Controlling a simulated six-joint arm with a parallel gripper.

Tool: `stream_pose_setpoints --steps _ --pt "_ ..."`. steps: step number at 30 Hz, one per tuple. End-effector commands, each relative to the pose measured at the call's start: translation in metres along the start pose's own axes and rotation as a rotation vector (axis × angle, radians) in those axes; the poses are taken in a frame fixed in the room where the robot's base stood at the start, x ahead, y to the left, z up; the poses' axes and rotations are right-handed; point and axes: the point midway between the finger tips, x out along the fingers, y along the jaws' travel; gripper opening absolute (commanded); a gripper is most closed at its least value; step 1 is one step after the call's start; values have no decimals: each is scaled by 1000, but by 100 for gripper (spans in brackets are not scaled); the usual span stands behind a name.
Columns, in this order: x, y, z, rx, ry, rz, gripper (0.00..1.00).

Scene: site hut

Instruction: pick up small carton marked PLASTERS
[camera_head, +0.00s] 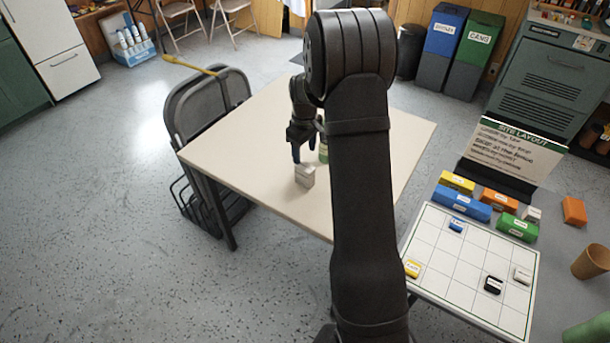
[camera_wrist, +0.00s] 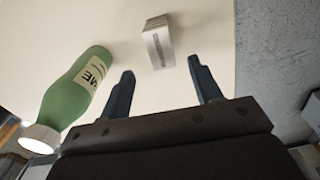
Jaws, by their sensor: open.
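The small white and grey carton (camera_head: 305,176) stands on the beige table (camera_head: 240,140), near the table's front edge. In the wrist view the carton (camera_wrist: 158,42) is ahead of my fingertips and roughly between their lines. Its print is too small to read. My gripper (camera_head: 301,148) is above the table, just behind and over the carton in the head view. In the wrist view my gripper (camera_wrist: 163,82) is open, with two blue-grey fingers apart and nothing between them.
A green bottle with a white cap (camera_wrist: 75,98) is left of my fingers in the wrist view; in the head view the bottle (camera_head: 323,153) is partly hidden behind my arm. Folding chairs (camera_head: 190,105) lean at the table's left. A gridded board (camera_head: 470,265) with several blocks is at right.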

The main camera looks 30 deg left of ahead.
Motion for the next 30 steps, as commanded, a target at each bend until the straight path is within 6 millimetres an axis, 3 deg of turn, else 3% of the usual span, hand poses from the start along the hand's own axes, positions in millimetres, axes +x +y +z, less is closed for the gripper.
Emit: stream_pose_setpoints --steps 6,14,22,30 --pt "38 0 0 1 -1 -1 58" --pt "52 0 1 1 0 -1 58" --pt "90 -1 3 0 0 -1 58" --pt "98 -1 2 0 3 1 58"
